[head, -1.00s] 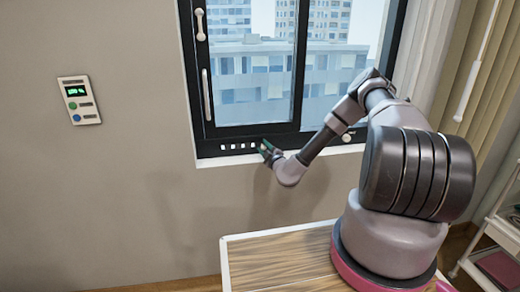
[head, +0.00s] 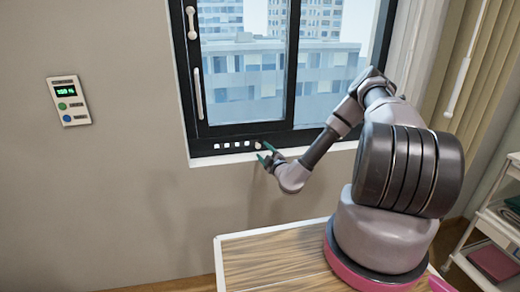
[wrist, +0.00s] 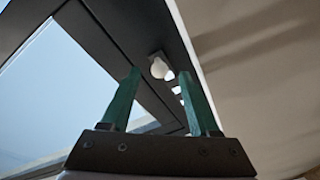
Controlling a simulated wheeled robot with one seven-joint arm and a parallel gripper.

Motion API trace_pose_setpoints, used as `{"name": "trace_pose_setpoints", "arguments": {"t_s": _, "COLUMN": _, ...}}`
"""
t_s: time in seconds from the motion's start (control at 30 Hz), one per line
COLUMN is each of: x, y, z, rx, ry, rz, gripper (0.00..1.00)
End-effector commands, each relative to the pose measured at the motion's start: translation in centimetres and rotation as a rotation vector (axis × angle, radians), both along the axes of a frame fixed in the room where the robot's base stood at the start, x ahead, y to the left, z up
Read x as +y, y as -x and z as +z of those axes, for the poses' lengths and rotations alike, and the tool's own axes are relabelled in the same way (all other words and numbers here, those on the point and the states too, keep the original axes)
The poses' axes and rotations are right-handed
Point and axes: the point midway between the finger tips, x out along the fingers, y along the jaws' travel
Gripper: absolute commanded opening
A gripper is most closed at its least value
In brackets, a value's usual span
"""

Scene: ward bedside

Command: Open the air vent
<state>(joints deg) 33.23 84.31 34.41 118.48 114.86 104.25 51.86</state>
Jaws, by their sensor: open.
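The air vent is a row of small white slots (head: 232,145) in the dark lower bar of the window frame. A pale round knob (head: 258,146) sits at the right end of the row. My gripper (head: 266,152) has its green fingers apart just below and right of the knob. In the wrist view, the knob (wrist: 160,69) appears between the two fingertips (wrist: 159,74), with nothing held. Some white slots (wrist: 177,90) show behind it, partly covered by the right finger. Whether a finger touches the knob cannot be told.
The window's glass (head: 243,75) and a long white handle (head: 198,93) are above the vent. A grey control panel (head: 69,101) hangs on the wall at left. A wood-topped table (head: 270,262) stands below. Curtains (head: 480,80) and a shelf cart (head: 490,245) are at right.

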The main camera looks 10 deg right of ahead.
Motion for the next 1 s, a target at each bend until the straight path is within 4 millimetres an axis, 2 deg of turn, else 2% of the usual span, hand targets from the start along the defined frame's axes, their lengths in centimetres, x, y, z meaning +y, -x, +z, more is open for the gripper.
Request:
{"name": "trace_pose_setpoints", "arguments": {"t_s": 0.1, "x": -0.5, "y": 2.4, "z": -0.1, "rx": 0.005, "ry": -0.002, "rz": -0.001, "gripper": 0.62}}
{"name": "trace_pose_setpoints", "arguments": {"t_s": 0.3, "x": -1.0, "y": 5.1, "z": -0.1, "rx": 0.003, "ry": -0.001, "rz": 0.001, "gripper": 0.62}}
{"name": "trace_pose_setpoints", "arguments": {"t_s": 0.47, "x": -1.2, "y": 5.8, "z": -0.1, "rx": 0.003, "ry": 0.000, "rz": -0.001, "gripper": 0.62}}
{"name": "trace_pose_setpoints", "arguments": {"t_s": 0.77, "x": -1.1, "y": 5.8, "z": 0.2, "rx": -0.003, "ry": 0.006, "rz": 0.006, "gripper": 0.62}}
{"name": "trace_pose_setpoints", "arguments": {"t_s": 0.87, "x": -0.5, "y": 5.4, "z": 1.8, "rx": -0.045, "ry": 0.048, "rz": 0.052, "gripper": 0.62}}
{"name": "trace_pose_setpoints", "arguments": {"t_s": 0.97, "x": 1.0, "y": 5.0, "z": 5.5, "rx": -0.145, "ry": 0.149, "rz": 0.161, "gripper": 0.62}}
{"name": "trace_pose_setpoints", "arguments": {"t_s": 1.0, "x": 1.8, "y": 5.0, "z": 7.4, "rx": -0.197, "ry": 0.203, "rz": 0.219, "gripper": 0.62}}
